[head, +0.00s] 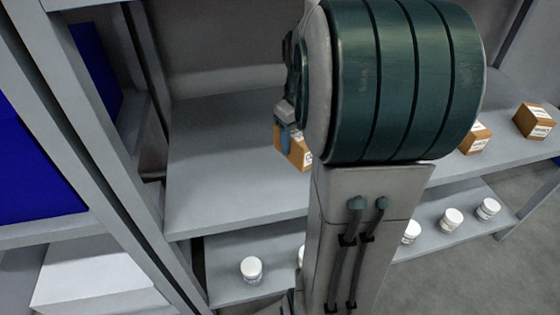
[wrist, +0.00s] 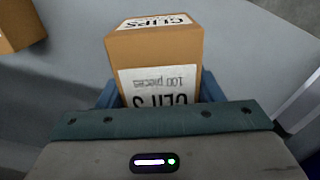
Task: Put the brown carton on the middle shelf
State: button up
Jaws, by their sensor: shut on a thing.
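A brown carton with white labels reading "CLIPS" (wrist: 152,52) is held between the blue fingers of my gripper (wrist: 155,92) in the wrist view. In the head view the held carton (head: 291,151) shows beside my arm, with my gripper (head: 284,135) at its upper left. It appears over the grey middle shelf (head: 215,170); whether it touches the shelf cannot be told. My arm hides part of the carton and much of the shelf.
Two more brown cartons (head: 475,138) (head: 534,121) stand on the shelf to the right. Another carton (wrist: 20,25) shows at the wrist view's left edge. Several white jars (head: 251,269) stand on the lower shelf. The middle shelf's left part is clear. A grey upright (head: 105,160) borders it, with blue boxes (head: 35,165) beyond.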

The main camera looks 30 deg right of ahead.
jog(key=a+f, duration=0.1)
jog(key=w+a+f, duration=0.1)
jog(key=a, duration=0.1)
jog(key=w+a+f+b, duration=0.1)
jog(key=a, duration=0.1)
jog(key=shift+w+a+f, duration=0.15)
jog(key=shift+f, duration=0.2)
jog(key=shift+f+b, duration=0.6)
jog(key=shift+f, duration=1.3)
jog(key=shift+f, duration=0.2)
jog(key=o, duration=1.1)
jog(key=shift+c, duration=0.2)
notch_tip(320, 180, up, 8)
jog(key=f+p, duration=0.1)
jog(key=p, duration=0.1)
jog(key=s+a+f+m+t, duration=0.1)
jog(key=s+a+f, duration=0.2)
jog(key=s+a, duration=0.8)
jog(key=shift+s+t, duration=0.3)
jog(key=shift+s, duration=0.35)
